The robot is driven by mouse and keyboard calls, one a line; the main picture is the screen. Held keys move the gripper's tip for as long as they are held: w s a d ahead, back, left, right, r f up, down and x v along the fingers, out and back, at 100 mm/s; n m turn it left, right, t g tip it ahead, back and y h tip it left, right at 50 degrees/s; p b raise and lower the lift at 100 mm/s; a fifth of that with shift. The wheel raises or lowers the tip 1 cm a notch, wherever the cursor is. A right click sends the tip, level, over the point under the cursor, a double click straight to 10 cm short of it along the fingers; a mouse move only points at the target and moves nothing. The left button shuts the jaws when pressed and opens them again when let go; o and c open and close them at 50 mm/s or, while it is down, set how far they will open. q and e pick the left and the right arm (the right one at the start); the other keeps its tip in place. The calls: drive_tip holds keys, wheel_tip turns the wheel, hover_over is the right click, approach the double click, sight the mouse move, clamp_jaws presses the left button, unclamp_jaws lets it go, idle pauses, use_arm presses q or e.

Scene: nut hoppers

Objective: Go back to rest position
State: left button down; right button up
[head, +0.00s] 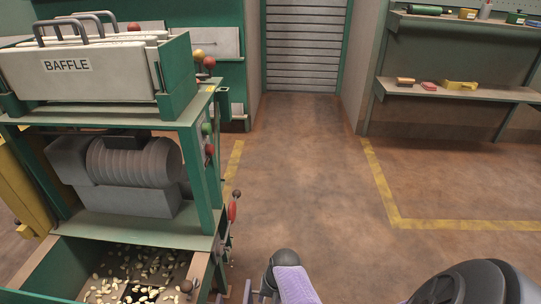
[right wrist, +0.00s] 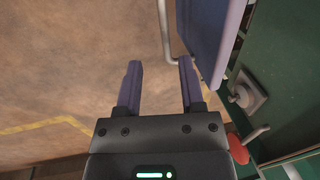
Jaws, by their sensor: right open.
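My right gripper (right wrist: 158,63) is open in the right wrist view, with its two purple fingers apart and nothing between them. A purple-blue panel (right wrist: 207,35) with a grey bar handle (right wrist: 166,30) is just beyond and to the right of the fingers, apart from them as far as I can tell. In the head view, a lavender and grey part (head: 293,285) shows at the bottom edge, and I cannot tell whether it is a finger or the panel. My dark arm is at the lower right. My left gripper is not in view.
A green hopper machine (head: 205,165) fills the left side, with a BAFFLE rack (head: 80,75) on top and a tray of nuts (head: 130,275) below. Red knobs (head: 232,211) stick out on its right side. Open floor (head: 310,180) lies ahead. Shelves (head: 460,90) stand at the right.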

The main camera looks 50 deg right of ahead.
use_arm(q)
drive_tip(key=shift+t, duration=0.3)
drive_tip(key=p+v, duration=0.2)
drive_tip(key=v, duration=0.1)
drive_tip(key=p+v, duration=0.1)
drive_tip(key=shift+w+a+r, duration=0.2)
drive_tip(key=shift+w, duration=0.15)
use_arm(e)
drive_tip(key=r, duration=0.3)
drive_tip(key=s+r, duration=0.1)
drive_tip(key=r, duration=0.1)
drive_tip(key=shift+d+r, duration=0.35)
